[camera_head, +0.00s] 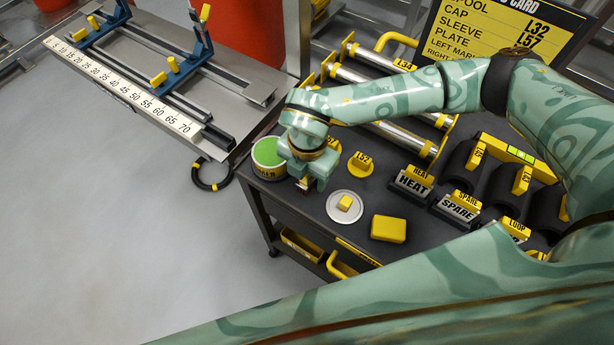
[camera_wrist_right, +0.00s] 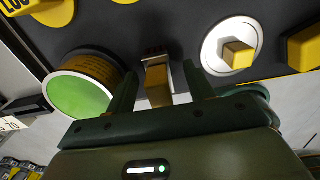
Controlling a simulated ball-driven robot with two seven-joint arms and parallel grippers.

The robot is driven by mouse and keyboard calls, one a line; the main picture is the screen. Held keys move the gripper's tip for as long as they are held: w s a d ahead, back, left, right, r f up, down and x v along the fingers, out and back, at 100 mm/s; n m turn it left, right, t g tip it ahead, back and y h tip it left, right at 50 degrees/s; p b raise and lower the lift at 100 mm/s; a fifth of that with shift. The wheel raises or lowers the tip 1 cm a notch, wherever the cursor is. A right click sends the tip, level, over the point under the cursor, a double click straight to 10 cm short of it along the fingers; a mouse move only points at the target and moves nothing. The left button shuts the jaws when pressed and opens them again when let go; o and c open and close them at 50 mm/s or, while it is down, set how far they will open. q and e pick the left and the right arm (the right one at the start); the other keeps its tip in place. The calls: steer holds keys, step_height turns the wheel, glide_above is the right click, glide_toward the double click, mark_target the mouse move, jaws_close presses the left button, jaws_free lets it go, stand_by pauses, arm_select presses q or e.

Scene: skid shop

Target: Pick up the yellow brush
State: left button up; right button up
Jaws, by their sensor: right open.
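A small block-like thing with a yellow-tan face and a pale rim (camera_wrist_right: 158,84) stands between my right fingers in the right wrist view. It looks like the yellow brush, but I cannot be sure. My right gripper (camera_wrist_right: 160,82) is open, with one finger on each side of it and visible gaps. In the head view my right gripper (camera_head: 304,184) points down at the near-left edge of the dark cart top (camera_head: 372,270), hiding most of that thing. My left gripper does not show.
A green-topped round tub (camera_head: 268,158) stands close left of the right gripper. A pale dish (camera_head: 345,207) with a yellow block and a larger yellow block (camera_head: 388,229) lie to its right. Labelled black blocks (camera_head: 412,185) and a rack of metal rollers (camera_head: 350,75) are farther off.

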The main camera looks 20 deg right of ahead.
steer(key=shift+r, duration=0.1)
steer(key=shift+c, duration=0.6)
jaws_close()
steer(key=shift+r, duration=0.15)
